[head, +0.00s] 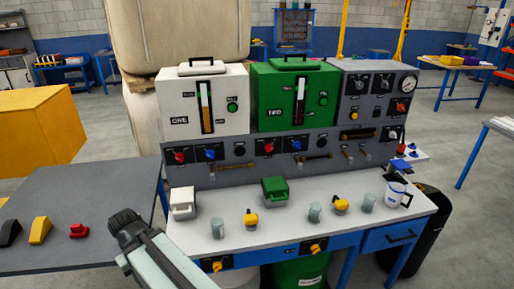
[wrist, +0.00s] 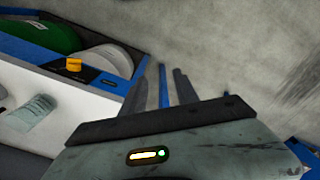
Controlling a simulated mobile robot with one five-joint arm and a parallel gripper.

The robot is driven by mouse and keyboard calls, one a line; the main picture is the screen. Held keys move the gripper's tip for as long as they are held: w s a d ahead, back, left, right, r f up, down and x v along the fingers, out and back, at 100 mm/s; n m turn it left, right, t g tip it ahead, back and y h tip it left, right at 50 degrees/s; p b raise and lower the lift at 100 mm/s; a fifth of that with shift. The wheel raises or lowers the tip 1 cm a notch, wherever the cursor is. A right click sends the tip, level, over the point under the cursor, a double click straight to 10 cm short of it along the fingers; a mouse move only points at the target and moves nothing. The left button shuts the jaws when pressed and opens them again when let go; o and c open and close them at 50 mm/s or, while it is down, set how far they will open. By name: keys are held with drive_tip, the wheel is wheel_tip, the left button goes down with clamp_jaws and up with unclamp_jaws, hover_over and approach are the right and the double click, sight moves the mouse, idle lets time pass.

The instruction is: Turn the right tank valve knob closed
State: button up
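Two yellow knobs sit on dark plates along the bench's blue front edge: a left one (head: 216,265) above a white drum and a right one (head: 316,246) above a green drum (head: 300,270). The right knob's handle looks tilted. My gripper (head: 124,222) is at the lower left in the head view, left of both knobs and touching neither.
The white bench top (head: 240,240) holds cups, a jug (head: 397,190) and small yellow items. A white tank box (head: 176,95) and green tank box (head: 265,95) stand behind it, above panel knobs. A grey table (head: 70,190) is at left.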

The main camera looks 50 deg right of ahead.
drive_tip(key=shift+w+r, duration=0.15)
drive_tip(key=shift+w, duration=0.05)
